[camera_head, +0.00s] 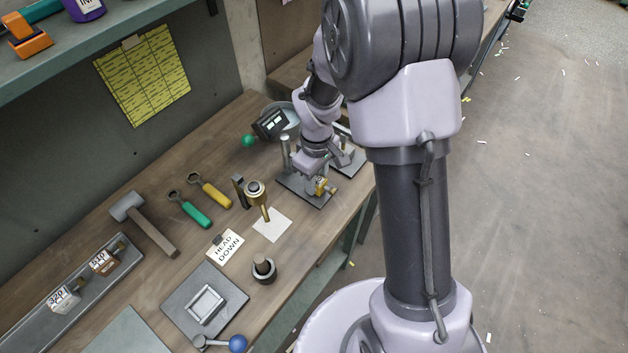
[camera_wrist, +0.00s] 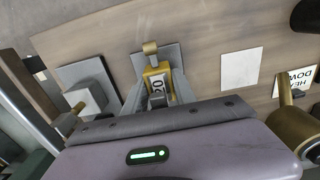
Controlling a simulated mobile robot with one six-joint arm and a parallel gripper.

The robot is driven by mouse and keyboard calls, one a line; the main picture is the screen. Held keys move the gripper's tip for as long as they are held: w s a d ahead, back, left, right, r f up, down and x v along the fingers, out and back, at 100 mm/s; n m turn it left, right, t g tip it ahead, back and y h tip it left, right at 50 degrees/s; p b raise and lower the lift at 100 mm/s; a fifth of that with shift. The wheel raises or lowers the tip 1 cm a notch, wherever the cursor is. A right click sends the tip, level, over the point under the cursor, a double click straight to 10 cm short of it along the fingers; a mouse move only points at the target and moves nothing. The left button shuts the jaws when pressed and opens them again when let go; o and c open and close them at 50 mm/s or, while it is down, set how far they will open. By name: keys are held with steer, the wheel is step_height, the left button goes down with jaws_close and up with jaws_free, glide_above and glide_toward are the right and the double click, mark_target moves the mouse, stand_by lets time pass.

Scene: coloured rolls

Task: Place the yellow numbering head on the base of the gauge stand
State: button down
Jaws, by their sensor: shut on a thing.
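The yellow numbering head (camera_head: 320,187) is held between the jaws of my gripper (camera_head: 316,178). In the wrist view the yellow head (camera_wrist: 153,72) shows a white label with black digits, partly hidden, and a brass end pointing away from me. My gripper (camera_wrist: 158,92) is shut on it, one finger on each side. The dark base plate of the gauge stand (camera_head: 292,184) lies under the head, with an upright post (camera_head: 285,151) at its back left. The grey plate also shows in the wrist view (camera_wrist: 174,55). I cannot tell whether the head touches the plate.
A brass-handled stamp (camera_head: 260,195) stands near a white paper square (camera_head: 272,224). A hammer (camera_head: 140,222), two wrenches and a "HEAD DOWN" card (camera_head: 225,246) lie left. Several tools stand behind my arm.

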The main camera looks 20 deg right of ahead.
steer(key=shift+w+a+f+b, duration=0.3)
steer(key=shift+w+f+b, duration=0.1)
steer(key=shift+f, duration=0.05)
steer(key=shift+s+d+r, duration=0.1)
steer(key=shift+r, duration=0.05)
steer(key=c, duration=1)
jaws_free()
step_height(320, 180, up, 12)
steer(key=p, duration=0.4)
steer(key=shift+p, duration=0.4)
steer(key=s+a+r+m+t, duration=0.15)
steer(key=s+r+m, duration=0.3)
steer(key=r, duration=0.55)
steer(key=s+r+m+t, duration=0.1)
steer(key=s+r+m, duration=0.1)
steer(key=s, duration=0.2)
steer(key=s+a+r+m+t+y, duration=0.1)
steer(key=s+r+m+t, duration=0.1)
steer(key=s, duration=0.3)
steer(key=s+a+r+m+t+y, duration=0.1)
steer(key=s+r+m, duration=0.2)
steer(key=s, duration=0.2)
steer(key=shift+s+a, duration=0.2)
steer(key=shift+s, duration=0.05)
